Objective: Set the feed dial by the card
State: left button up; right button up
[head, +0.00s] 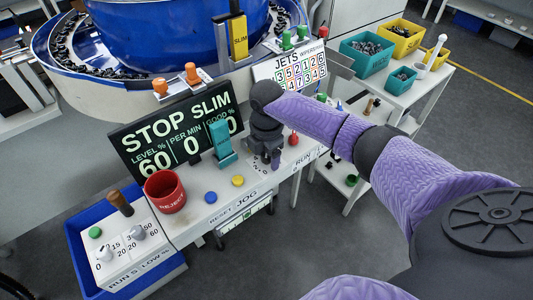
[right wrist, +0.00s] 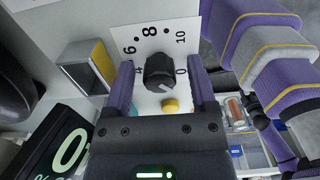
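The feed dial is a black knob (right wrist: 159,72) on a white scale plate (right wrist: 155,35) with 6, 8, 10 and 0 readable in the right wrist view. A pale mark on the knob points to the lower right of that picture. My right gripper (right wrist: 160,82) is open, with one finger on each side of the knob and a gap on both sides. In the head view my right gripper (head: 268,155) is low over the bench and hides the knob. A yellow card reading SLIM (head: 239,37) stands at the blue bowl. My left gripper is not in view.
A screen (head: 178,135) reads STOP, SLIM, level 60. Close by are a teal lever (head: 222,143), red reject cup (head: 165,192), blue button (head: 211,197) and yellow button (head: 238,180). A JETS board (head: 292,68) stands behind. A red-topped knob (head: 294,139) is right of the gripper.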

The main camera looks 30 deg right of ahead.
grip_shut()
